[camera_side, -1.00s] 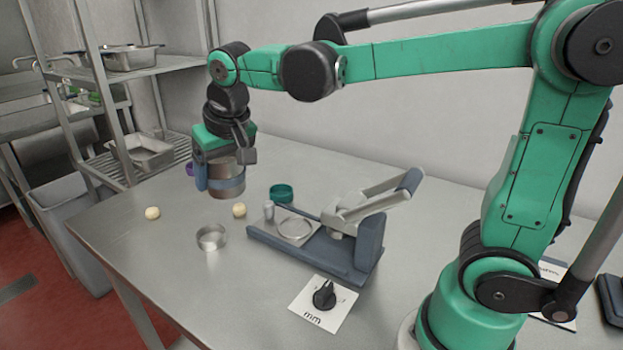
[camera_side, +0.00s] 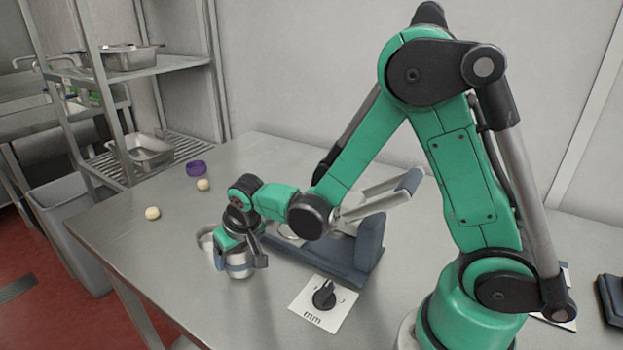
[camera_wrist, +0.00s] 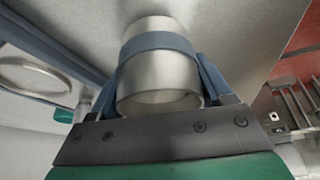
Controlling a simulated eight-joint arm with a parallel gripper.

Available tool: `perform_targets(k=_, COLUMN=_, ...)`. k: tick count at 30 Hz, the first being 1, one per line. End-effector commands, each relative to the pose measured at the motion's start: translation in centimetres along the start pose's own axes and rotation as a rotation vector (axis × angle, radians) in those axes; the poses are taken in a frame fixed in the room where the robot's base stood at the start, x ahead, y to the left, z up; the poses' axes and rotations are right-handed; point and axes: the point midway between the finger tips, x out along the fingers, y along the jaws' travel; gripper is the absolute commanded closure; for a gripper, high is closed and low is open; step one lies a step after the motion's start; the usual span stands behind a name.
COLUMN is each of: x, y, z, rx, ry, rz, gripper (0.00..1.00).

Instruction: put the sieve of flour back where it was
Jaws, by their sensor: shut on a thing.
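The sieve (camera_side: 238,256) is a metal cylinder with a blue-grey band around it. My gripper (camera_side: 237,266) is shut around this band, low over the front left of the steel table. In the wrist view the sieve (camera_wrist: 158,88) sits between the two blue fingers of my gripper (camera_wrist: 160,72). I cannot tell if the sieve's base touches the table. Any flour inside is hidden. A shallow metal dish (camera_side: 205,239) is just behind and left of the sieve, partly covered by my gripper.
A blue-grey press (camera_side: 365,248) with a raised handle stands right of my gripper. A white panel with a black knob (camera_side: 324,296) lies in front of it. Two pale balls (camera_side: 152,213) (camera_side: 203,185) and a purple ring (camera_side: 196,168) lie at the left. Table left of the dish is clear.

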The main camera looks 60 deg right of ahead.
Motion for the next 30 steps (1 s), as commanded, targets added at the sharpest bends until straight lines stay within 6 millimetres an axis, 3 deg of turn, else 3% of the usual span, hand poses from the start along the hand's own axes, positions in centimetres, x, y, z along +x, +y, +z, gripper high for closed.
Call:
perform_targets(k=15, x=1.16, y=0.01, z=0.51, rx=0.0, ry=0.0, rz=0.0, gripper=0.86)
perform_targets(k=16, x=1.12, y=0.01, z=0.5, rx=0.0, ry=0.0, rz=0.0, gripper=0.19)
perform_targets(k=18, x=1.1, y=0.01, z=0.49, rx=0.0, ry=0.0, rz=0.0, gripper=0.0)
perform_targets(k=30, x=0.34, y=0.0, z=0.36, rx=0.0, ry=0.0, rz=0.0, gripper=0.0)
